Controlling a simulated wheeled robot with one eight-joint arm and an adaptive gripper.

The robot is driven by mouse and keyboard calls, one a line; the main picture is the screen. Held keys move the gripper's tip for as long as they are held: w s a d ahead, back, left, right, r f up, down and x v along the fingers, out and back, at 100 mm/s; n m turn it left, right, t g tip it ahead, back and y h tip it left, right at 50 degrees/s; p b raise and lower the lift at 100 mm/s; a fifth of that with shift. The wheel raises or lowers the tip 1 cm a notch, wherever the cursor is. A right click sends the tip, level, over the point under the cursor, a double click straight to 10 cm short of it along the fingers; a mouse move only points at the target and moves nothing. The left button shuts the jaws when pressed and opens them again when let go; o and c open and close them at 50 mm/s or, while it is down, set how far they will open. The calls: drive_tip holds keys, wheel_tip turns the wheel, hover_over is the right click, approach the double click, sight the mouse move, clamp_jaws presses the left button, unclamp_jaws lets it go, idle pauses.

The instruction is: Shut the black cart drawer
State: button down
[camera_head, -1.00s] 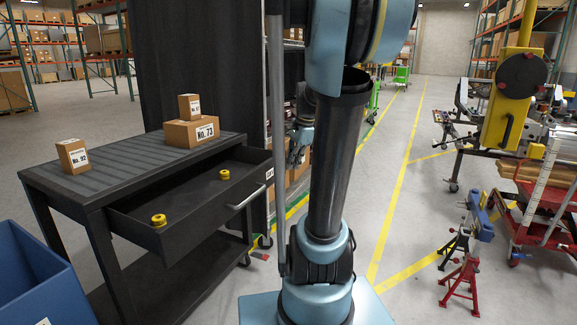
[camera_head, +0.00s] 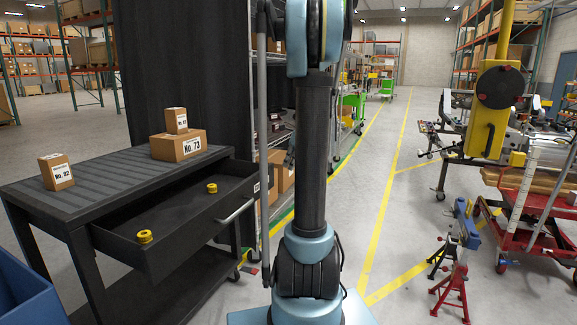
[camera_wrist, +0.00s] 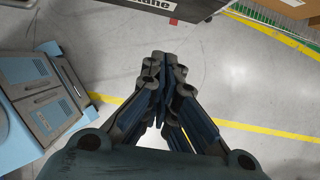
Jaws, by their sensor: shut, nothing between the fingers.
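The black cart (camera_head: 95,192) stands at the left in the head view, and its drawer (camera_head: 190,232) is pulled out toward the front right. A silver bar handle (camera_head: 236,211) runs along the drawer front. A dark edge with white lettering (camera_wrist: 155,5) shows at the top of the wrist view.
Cardboard boxes stand on the cart top, including No. 73 (camera_head: 179,145) and No. 92 (camera_head: 56,172). A blue bin (camera_head: 28,295) is at the lower left. Red and black jack stands (camera_head: 452,290) and a red cart (camera_head: 530,235) are at the right. Floor between is clear.

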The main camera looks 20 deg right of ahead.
drive_tip(key=w+a+f, duration=0.4)
drive_tip(key=a+f, duration=0.1)
drive_tip(key=f, duration=0.1)
drive_tip(key=shift+a+f, duration=0.15)
drive_tip(key=shift+f, duration=0.25)
